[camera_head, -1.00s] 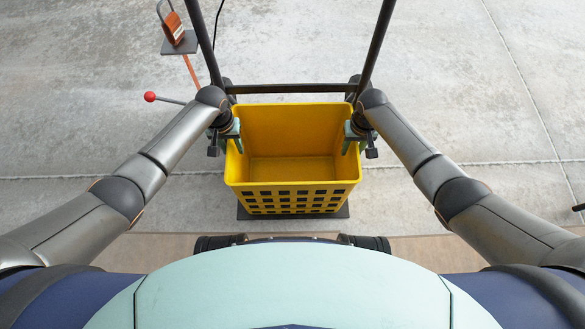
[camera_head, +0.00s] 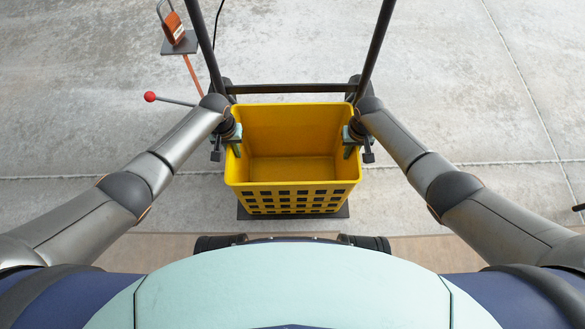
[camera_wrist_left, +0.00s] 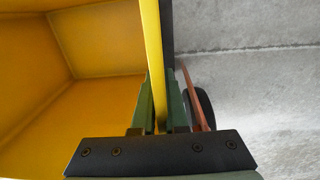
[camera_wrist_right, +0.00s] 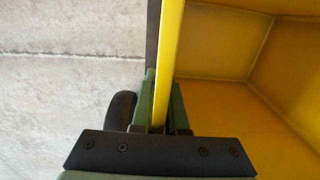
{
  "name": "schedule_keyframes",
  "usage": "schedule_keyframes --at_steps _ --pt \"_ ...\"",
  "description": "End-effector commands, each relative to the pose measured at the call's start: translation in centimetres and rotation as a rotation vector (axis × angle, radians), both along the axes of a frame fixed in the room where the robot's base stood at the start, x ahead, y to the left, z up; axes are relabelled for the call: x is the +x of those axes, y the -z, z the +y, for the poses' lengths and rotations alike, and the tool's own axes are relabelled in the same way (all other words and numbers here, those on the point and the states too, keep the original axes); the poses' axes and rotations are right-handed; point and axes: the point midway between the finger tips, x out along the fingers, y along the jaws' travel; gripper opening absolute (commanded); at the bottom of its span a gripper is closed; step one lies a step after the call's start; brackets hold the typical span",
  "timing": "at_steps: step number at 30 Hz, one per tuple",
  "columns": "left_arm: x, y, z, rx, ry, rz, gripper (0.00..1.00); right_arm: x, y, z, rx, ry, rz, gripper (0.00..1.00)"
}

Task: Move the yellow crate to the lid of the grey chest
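The yellow crate (camera_head: 292,182) stands upright with an open top and a grid of holes in its near wall. It appears empty. It rests on a dark plate (camera_head: 245,214) with a black upright frame behind. My left gripper (camera_head: 236,146) is shut on the crate's left rim, one finger inside and one outside; the rim (camera_wrist_left: 152,60) runs between its green fingers in the left wrist view. My right gripper (camera_head: 350,148) is shut the same way on the right rim (camera_wrist_right: 169,60), seen in the right wrist view. The grey chest is not in view.
The black frame (camera_head: 290,88) rises close behind the crate. A red-knobbed lever (camera_head: 150,97) sticks out at the left. An orange padlock-like object (camera_head: 173,28) sits on a small plate on a post, back left.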

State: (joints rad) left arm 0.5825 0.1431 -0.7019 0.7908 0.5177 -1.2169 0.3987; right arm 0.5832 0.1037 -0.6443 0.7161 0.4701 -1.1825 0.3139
Motion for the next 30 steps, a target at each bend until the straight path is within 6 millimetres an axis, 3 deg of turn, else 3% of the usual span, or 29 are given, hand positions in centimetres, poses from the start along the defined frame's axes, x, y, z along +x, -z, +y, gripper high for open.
schedule_keyframes --at_steps 3,30 --pt "0.00 0.00 0.03 0.000 0.000 0.000 0.00 0.00 0.00 -0.02 0.000 0.000 0.000 0.00" --pt "-0.01 0.00 0.04 0.000 -0.001 0.000 0.00 -0.02 0.01 -0.04 -0.001 0.001 0.001 0.00"
